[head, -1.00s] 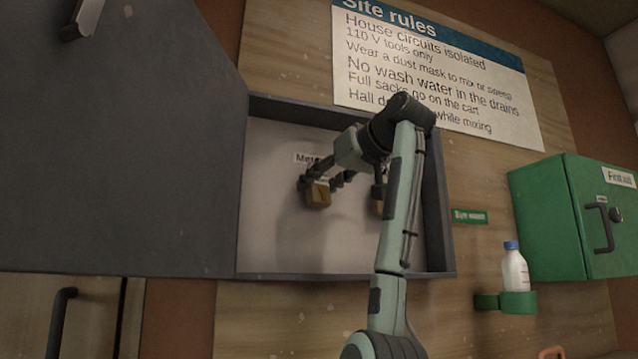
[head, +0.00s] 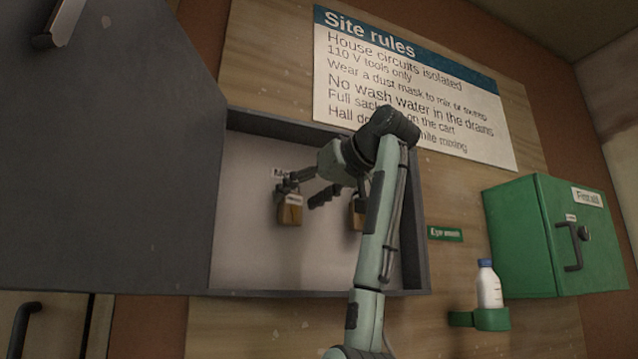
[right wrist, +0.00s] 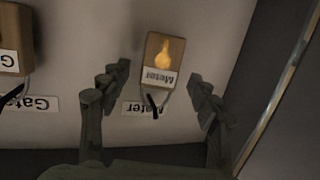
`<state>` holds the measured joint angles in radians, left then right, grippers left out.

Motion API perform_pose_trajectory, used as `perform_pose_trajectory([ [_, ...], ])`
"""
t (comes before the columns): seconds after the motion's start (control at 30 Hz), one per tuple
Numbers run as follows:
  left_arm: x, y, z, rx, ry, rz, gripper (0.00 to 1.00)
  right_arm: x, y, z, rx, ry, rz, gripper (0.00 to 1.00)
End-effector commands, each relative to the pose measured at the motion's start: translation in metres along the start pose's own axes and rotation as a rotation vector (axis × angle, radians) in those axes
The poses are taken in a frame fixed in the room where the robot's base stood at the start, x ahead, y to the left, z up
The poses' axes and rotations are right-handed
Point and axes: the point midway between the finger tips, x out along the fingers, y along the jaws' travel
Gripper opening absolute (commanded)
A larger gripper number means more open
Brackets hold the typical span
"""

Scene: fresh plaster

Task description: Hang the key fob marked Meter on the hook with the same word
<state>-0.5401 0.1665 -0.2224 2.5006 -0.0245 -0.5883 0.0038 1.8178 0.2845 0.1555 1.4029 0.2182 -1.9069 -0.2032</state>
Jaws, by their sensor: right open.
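The wooden fob marked Meter (right wrist: 158,50) shows upside down in the right wrist view. Its thin loop reaches a dark hook (right wrist: 151,105) at the Meter label (right wrist: 133,108) and looks hung on it. In the head view the Meter fob (head: 290,212) hangs below its partly hidden label (head: 278,172). My right gripper (head: 300,194) is open in front of it. In the right wrist view, the open fingers of this gripper (right wrist: 160,75) stand on either side of the fob, with gaps and nothing gripped. My left gripper is not in view.
A Gate fob (right wrist: 10,45) hangs by the Gate label (right wrist: 40,103), beside the Meter fob. The grey key cabinet (head: 310,293) has side walls around the hooks. Its open door (head: 110,170) fills the left. A green first aid box (head: 520,235) and a bottle (head: 489,288) stand right.

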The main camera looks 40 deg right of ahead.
Motion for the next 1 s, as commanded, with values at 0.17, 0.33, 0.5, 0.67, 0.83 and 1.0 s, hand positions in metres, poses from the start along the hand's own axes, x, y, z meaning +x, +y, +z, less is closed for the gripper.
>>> perform_pose_trajectory([
  [0.17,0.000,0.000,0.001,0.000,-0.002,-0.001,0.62,-0.040,0.003,-0.001,0.000,0.006,0.006,0.62],
  [0.33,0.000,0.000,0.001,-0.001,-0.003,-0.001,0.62,-0.062,0.004,0.000,-0.001,0.001,0.010,0.62],
  [0.5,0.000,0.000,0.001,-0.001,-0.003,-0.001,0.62,-0.088,0.003,-0.001,0.000,0.003,0.007,0.62],
  [0.67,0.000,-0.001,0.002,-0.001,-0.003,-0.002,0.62,-0.102,0.001,0.000,0.000,0.002,0.002,0.62],
  [0.83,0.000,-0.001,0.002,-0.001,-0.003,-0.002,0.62,-0.104,0.000,0.000,0.000,0.000,0.000,0.62],
  [1.0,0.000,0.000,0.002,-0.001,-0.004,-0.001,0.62,-0.104,0.000,0.000,0.000,0.001,0.000,0.62],
])
